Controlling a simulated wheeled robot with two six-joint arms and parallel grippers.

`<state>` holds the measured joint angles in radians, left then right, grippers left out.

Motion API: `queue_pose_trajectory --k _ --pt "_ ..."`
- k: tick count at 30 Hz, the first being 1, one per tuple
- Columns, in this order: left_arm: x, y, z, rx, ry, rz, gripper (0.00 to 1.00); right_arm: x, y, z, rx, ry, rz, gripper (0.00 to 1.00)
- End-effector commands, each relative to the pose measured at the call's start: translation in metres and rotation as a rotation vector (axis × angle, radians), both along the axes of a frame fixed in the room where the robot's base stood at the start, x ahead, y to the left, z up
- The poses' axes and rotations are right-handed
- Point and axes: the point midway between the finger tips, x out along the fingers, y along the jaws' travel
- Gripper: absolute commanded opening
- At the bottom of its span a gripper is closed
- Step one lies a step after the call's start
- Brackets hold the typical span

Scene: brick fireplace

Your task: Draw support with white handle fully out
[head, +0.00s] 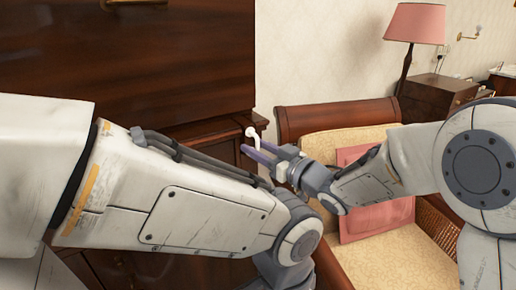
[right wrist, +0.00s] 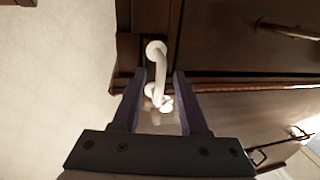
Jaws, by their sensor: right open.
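The white handle (head: 251,133) sits at the right end of the dark wooden cabinet (head: 150,50). In the right wrist view the handle (right wrist: 160,65) is a curved white piece with round ends, against dark wood. My right gripper (head: 250,147) is open, its purple fingers right at the handle. In the right wrist view the handle lies between the two fingers (right wrist: 160,88), with a gap on both sides. I cannot tell the support itself apart from the wood around it. My left arm crosses the foreground, and its gripper is out of view.
A wooden-framed seat (head: 320,118) with a yellow cushion and pink pillow (head: 375,222) stands right of the cabinet, under my right arm. A pink lamp (head: 415,24) and a small chest (head: 436,98) are farther back. In the right wrist view a brass pull (right wrist: 288,30) is on the cabinet.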

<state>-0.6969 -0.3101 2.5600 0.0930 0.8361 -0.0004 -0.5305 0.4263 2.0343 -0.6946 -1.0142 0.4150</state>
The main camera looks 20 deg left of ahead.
Motion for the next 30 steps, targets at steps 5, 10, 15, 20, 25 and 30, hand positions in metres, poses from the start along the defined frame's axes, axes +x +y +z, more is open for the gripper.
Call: queue_pose_trajectory --k 5,10,15,20,25,30 --pt "0.0 0.0 0.0 0.0 0.0 0.0 0.5 -0.0001 -0.0002 -0.0001 0.0 0.0 0.0 0.28" --pt "0.0 0.0 0.0 0.0 0.0 0.0 0.5 -0.0002 -0.0004 -0.0001 0.0 0.0 0.0 0.0" --pt "0.0 0.0 -0.0001 0.0 0.0 0.0 0.5 -0.0003 -0.0004 -0.0001 0.0 0.0 0.0 0.0" --pt "0.0 0.0 -0.0001 0.0 0.0 0.0 0.5 -0.0005 -0.0003 0.0 0.0 -0.001 0.001 0.0" --pt "0.0 0.0 0.0 0.0 0.0 0.0 0.5 -0.0007 -0.0002 -0.0001 0.0 -0.001 0.001 0.0" --pt "0.0 0.0 -0.0001 0.0 0.0 0.0 0.5 -0.0007 -0.0001 0.0 0.0 -0.001 0.001 0.0"
